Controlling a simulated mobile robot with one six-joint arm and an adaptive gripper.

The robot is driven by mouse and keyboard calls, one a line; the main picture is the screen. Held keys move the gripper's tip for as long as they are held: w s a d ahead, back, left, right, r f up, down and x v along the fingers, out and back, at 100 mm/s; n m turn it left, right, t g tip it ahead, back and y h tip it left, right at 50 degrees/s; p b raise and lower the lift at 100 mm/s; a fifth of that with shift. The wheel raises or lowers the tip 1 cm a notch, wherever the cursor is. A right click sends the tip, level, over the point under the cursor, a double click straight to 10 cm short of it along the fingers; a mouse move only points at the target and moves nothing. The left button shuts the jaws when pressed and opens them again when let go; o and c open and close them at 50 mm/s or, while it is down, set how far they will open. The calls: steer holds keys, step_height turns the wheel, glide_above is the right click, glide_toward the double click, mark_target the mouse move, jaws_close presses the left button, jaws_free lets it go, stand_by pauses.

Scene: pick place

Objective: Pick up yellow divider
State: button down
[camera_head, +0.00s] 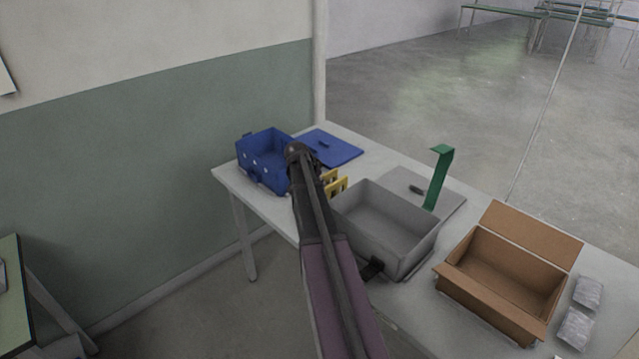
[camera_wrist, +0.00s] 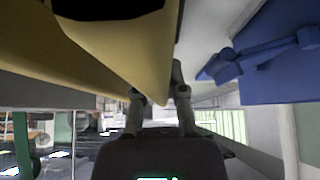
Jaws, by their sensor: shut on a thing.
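The yellow divider (camera_head: 336,184) shows in the head view just right of my arm, beside the grey box, with part of it hidden by the arm. In the wrist view a large yellow surface of the divider (camera_wrist: 95,62) fills the upper left, very close to the camera. My gripper (camera_wrist: 160,96) is shut on the divider, with its fingers at the divider's lower edge. In the head view my own arm hides the fingertips.
A blue box (camera_head: 247,159) and its blue lid (camera_head: 340,152) are at the table's far left end. An open grey box (camera_head: 376,240), a grey lid with a green bent strip (camera_head: 437,180), an open cardboard box (camera_head: 488,313) and clear packets (camera_head: 587,292) stand to the right.

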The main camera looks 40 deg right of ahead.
steer(key=shift+r+p, duration=4.3)
steer(key=shift+r, duration=0.3)
steer(key=shift+r, duration=0.1)
step_height(320, 180, up, 16)
steer(key=p, duration=1.6)
steer(key=shift+w, duration=0.1)
